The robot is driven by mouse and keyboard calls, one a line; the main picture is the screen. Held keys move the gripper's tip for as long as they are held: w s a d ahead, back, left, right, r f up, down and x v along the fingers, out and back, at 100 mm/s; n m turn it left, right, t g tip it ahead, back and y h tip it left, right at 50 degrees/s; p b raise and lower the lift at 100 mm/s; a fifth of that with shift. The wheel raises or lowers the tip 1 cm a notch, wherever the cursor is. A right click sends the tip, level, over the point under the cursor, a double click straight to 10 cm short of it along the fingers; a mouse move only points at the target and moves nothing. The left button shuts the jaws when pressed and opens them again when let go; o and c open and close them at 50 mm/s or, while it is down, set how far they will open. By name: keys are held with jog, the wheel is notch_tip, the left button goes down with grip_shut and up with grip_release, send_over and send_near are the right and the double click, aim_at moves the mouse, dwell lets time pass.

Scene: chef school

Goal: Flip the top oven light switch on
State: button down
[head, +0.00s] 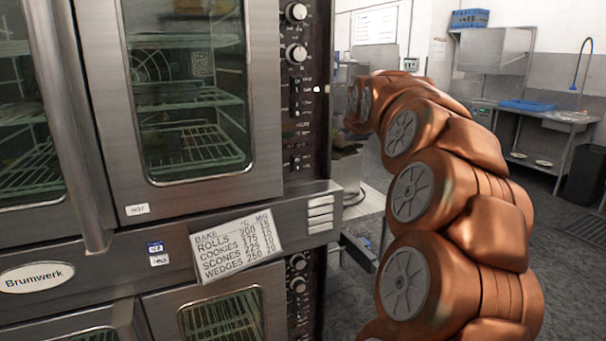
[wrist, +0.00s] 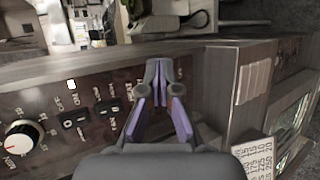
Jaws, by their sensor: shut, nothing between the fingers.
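The upper oven's dark control panel (head: 303,130) stands right of its glass door in the head view. It also shows in the wrist view (wrist: 45,95). Two dark rocker switches sit on it; the first switch (wrist: 75,120) is nearer the knob, and the second switch (wrist: 107,108) is nearer my fingers. Their labels are too blurred to read, so I cannot tell which is the light switch or its position. My gripper (wrist: 160,70) is shut and empty, its purple-padded fingers over the panel, right of both switches. In the head view my gripper cannot be made out.
A white-faced knob (wrist: 22,140) lies left of the switches. A small bright white square (wrist: 71,85) is beside the first switch. The oven's long door handle (head: 70,120) and a baking-times card (head: 235,245) are at the left. A sink counter (head: 560,115) stands far back right.

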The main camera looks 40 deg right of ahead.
aim_at(298, 169)
notch_tip(298, 169, up, 3)
jog(key=s+d+m+h+b, duration=0.1)
jog(key=s+d+h, duration=0.1)
jog(key=d+h, duration=0.1)
jog(key=w+a+f+n+t+y+b, duration=0.2)
jog(key=a+f+n+t+y+b, duration=0.2)
jog(key=a+f, duration=0.7)
notch_tip(298, 169, down, 3)
jog(key=t+y+b, duration=0.1)
jog(key=t+y, duration=0.1)
jog(key=shift+a+t, duration=0.3)
jog(key=shift+a, duration=0.1)
jog(key=shift+w, duration=0.1)
jog(key=x, duration=1.4)
